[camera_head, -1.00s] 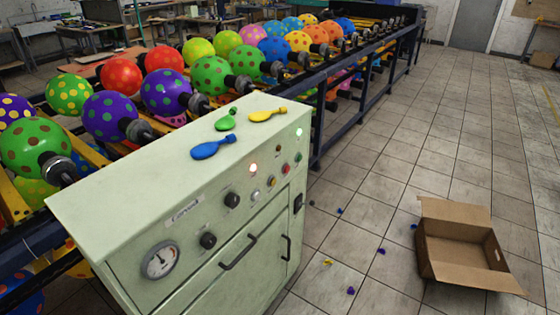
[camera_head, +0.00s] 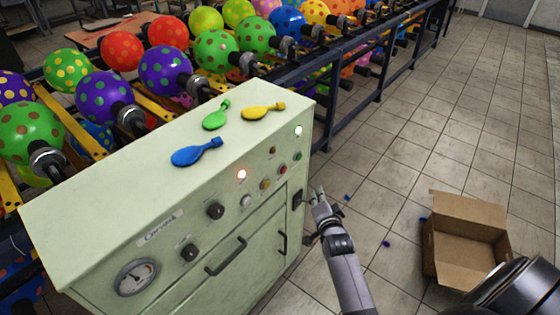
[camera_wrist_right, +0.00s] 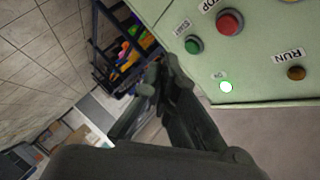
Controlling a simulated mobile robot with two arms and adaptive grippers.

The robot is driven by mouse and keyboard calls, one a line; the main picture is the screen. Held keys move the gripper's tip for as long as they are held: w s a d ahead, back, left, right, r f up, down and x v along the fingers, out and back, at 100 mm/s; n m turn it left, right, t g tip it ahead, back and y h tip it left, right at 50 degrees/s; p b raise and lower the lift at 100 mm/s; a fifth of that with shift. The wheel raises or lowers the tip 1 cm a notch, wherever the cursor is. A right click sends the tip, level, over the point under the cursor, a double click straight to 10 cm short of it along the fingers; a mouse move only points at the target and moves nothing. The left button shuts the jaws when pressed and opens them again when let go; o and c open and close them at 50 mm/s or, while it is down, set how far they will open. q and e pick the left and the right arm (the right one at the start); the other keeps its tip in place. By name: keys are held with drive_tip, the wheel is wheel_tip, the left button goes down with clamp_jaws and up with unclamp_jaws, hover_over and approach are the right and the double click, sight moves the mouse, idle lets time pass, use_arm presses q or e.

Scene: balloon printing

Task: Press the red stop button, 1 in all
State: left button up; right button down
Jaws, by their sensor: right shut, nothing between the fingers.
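The red stop button (camera_head: 283,170) is on the front panel of the pale green control cabinet (camera_head: 60,220), near its right end. In the right wrist view the red button (camera_wrist_right: 230,22) shows at the top right, beside part of a label ending in "OP". My right gripper (camera_head: 319,196) is just right of the cabinet's front, below and right of the button in the picture. Its fingers (camera_wrist_right: 160,80) are shut and empty in the wrist view, apart from the button. My left gripper is not in view.
A cardboard box (camera_head: 465,240) stands on the floor at right.

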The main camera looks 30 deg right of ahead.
sight(282, 169)
drive_tip(key=shift+w+d+r, duration=0.2)
drive_tip(key=shift+w+r, duration=0.05)
drive_tip(key=shift+r, duration=0.3)
drive_tip(key=shift+w+d+r, duration=0.2)
drive_tip(key=shift+w+r, duration=0.05)
drive_tip(key=shift+r, duration=0.3)
drive_tip(key=w+a+b, duration=0.3)
drive_tip(key=w+b, duration=0.1)
drive_tip(key=w, duration=0.4)
drive_tip(key=shift+a, duration=0.25)
drive_tip(key=shift+w, duration=0.1)
idle(0.7)
drive_tip(key=shift+w+a+b, duration=0.15)
drive_tip(key=shift+w+b, duration=0.15)
drive_tip(key=shift+w, duration=0.05)
